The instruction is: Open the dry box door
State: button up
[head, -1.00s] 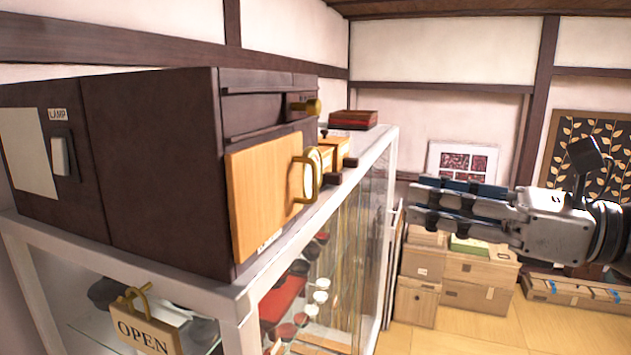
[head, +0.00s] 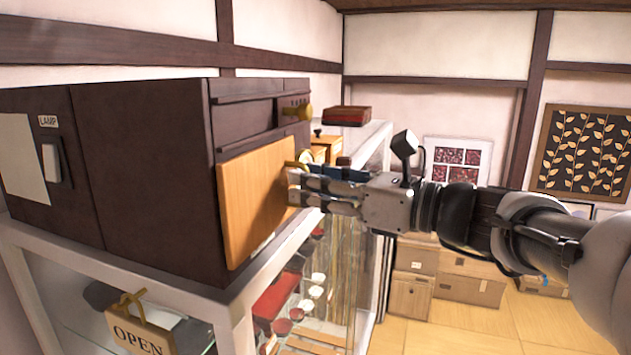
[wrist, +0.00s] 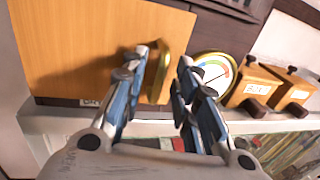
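The dry box (head: 150,170) is a dark brown cabinet on top of a glass showcase. Its light wooden door (head: 250,200) is shut flush in its front; the door also fills the upper left of the wrist view (wrist: 80,45). The brass loop handle (wrist: 163,72) is near the door's right edge. My gripper (head: 298,185) is at that handle and mostly hides it in the head view. In the wrist view my gripper (wrist: 168,68) is open, with a finger on each side of the handle.
A brass knob (head: 302,112) sits above the door. A round dial (wrist: 213,72) and small wooden boxes (wrist: 255,85) stand just right of the handle. A red-black box (head: 346,115) is farther back. The showcase's white rim (head: 225,300) runs below the door.

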grip_shut()
dwell(0.4)
dwell(0.4)
